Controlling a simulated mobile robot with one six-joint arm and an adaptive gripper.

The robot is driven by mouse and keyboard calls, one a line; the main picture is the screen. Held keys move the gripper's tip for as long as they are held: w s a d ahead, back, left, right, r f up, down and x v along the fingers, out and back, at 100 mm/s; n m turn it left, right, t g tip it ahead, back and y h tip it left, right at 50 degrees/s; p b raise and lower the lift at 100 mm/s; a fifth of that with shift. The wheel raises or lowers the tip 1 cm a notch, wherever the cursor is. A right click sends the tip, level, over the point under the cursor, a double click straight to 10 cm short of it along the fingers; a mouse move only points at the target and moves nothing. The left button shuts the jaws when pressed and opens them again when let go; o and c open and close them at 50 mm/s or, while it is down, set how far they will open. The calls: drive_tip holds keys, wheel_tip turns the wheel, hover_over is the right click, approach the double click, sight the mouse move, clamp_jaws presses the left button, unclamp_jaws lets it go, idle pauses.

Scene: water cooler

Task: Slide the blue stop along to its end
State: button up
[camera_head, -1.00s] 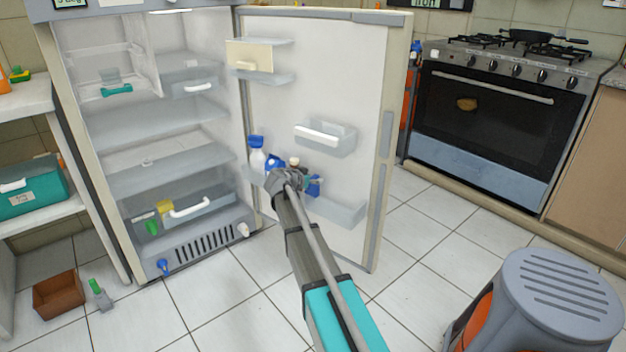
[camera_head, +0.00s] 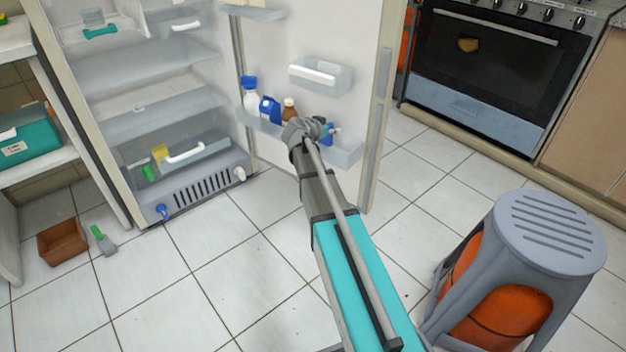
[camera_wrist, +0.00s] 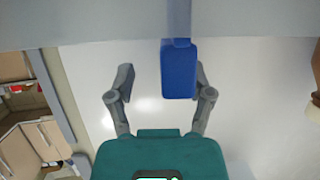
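The blue stop (camera_head: 328,134) sits at the front of the low door shelf (camera_head: 345,154) of the open fridge, partly hidden by my gripper (camera_head: 320,127). In the wrist view the blue stop (camera_wrist: 179,72) is an upright blue block against the grey shelf edge (camera_wrist: 110,22). My gripper (camera_wrist: 164,78) has its fingers spread around it. The right finger is at or almost at the stop's right side; whether they touch I cannot tell. A wide gap lies between the stop and the left finger.
Bottles (camera_head: 289,109) stand on the same shelf, left of my gripper. A white-fronted bin (camera_head: 322,77) hangs above on the door. A grey stool (camera_head: 550,230) with an orange cylinder (camera_head: 497,308) stands at right. The tiled floor between is clear.

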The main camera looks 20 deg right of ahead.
drive_tip(key=s, duration=0.1)
drive_tip(key=s+d, duration=0.1)
drive_tip(key=s, duration=0.1)
drive_tip(key=shift+d+r, duration=0.15)
drive_tip(key=shift+d, duration=0.05)
drive_tip(key=p+v, duration=0.6)
drive_tip(key=v, duration=0.7)
drive_tip(key=s+a+f+n+g+y+p, duration=0.1)
drive_tip(key=s+a+f+n+g+y, duration=0.1)
drive_tip(key=s, duration=0.4)
drive_tip(key=s+a+f+n+g+y+p, duration=0.1)
drive_tip(key=s+a+f+n+g+y, duration=0.1)
drive_tip(key=s+a+f+n+y, duration=0.1)
drive_tip(key=shift+s+f+n+g+y+p, duration=0.4)
drive_tip(key=shift+s+f+y, duration=0.3)
drive_tip(key=shift+s, duration=0.7)
drive_tip(key=shift+w, duration=0.1)
drive_tip(key=w+d+r+m+t+h+b, duration=0.2)
drive_tip(key=w+m+h, duration=0.1)
drive_tip(key=w, duration=0.3)
drive_tip(key=w+d+r+m+t+h+b, duration=0.2)
drive_tip(key=w+d+r+t+h, duration=0.1)
drive_tip(key=w, duration=0.4)
drive_tip(key=shift+d+r+m+h, duration=0.25)
drive_tip(key=shift+r+m+h, duration=0.05)
drive_tip(key=shift+m, duration=0.1)
drive_tip(key=shift+w+d, duration=0.1)
drive_tip(key=shift+w, duration=0.1)
